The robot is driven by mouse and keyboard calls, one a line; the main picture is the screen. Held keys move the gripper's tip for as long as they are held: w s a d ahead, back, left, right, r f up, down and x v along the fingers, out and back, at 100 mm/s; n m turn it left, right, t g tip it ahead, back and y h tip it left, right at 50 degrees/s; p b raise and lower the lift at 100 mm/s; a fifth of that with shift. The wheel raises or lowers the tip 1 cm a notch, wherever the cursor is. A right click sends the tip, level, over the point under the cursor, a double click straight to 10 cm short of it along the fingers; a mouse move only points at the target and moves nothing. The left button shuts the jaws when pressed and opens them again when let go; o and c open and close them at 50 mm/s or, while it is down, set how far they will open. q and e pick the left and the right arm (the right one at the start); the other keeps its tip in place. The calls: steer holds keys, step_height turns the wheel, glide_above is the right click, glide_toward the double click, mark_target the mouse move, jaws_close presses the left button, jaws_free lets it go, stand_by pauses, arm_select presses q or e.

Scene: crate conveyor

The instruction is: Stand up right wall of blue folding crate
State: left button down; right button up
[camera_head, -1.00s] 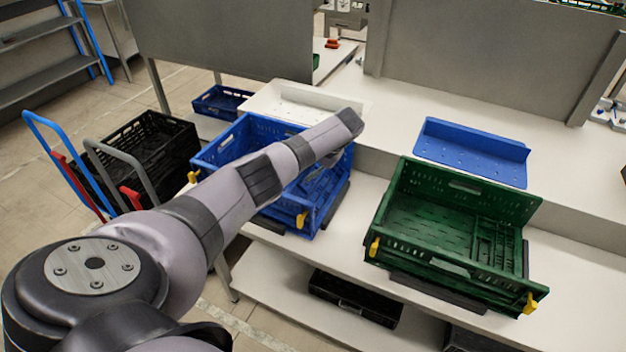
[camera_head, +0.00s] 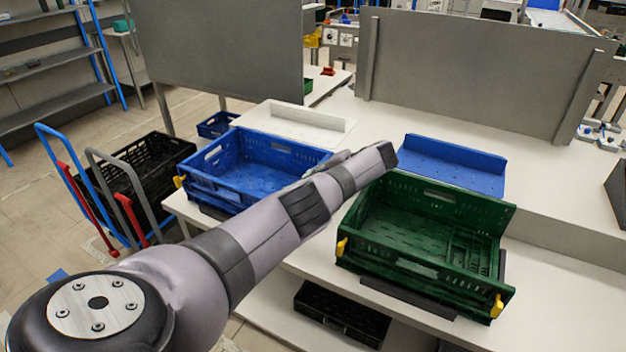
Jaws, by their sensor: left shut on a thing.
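The blue folding crate (camera_head: 215,190) stands on the white bench, left of centre. Its left, back and front walls are upright. Its right wall is mostly hidden behind my left arm, so I cannot see its full angle. My left arm crosses the picture from the lower left, over the crate's right side. My left gripper (camera_head: 328,161) is partly hidden behind the arm at the crate's right end. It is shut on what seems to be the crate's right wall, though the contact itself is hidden. My right gripper is not in view.
A green folding crate (camera_head: 385,255) stands close to the right of the blue one, near my wrist. Behind are a blue tray (camera_head: 455,170) and a white tray (camera_head: 290,125). A black crate (camera_head: 160,150) and hand trucks stand at left. Grey panels rise at the back.

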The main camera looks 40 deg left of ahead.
arm_select(q)
steer(key=shift+s+d+f, duration=0.15)
steer(key=shift+s+f, duration=0.05)
steer(key=shift+f, duration=0.3)
steer(key=shift+s+d+f, duration=0.15)
steer(key=shift+f, duration=0.35)
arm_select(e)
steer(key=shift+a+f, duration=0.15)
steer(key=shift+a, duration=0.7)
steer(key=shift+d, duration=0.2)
arm_select(q)
steer(key=c, duration=2)
jaws_free()
steer(key=shift+o, duration=1.4)
steer(key=shift+w+a+f, duration=0.15)
steer(key=shift+w+f, duration=0.05)
steer(key=shift+f, duration=0.05)
steer(key=shift+o, duration=1.2)
steer(key=shift+a, duration=0.1)
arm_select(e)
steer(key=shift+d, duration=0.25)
arm_select(q)
steer(key=shift+r, duration=0.1)
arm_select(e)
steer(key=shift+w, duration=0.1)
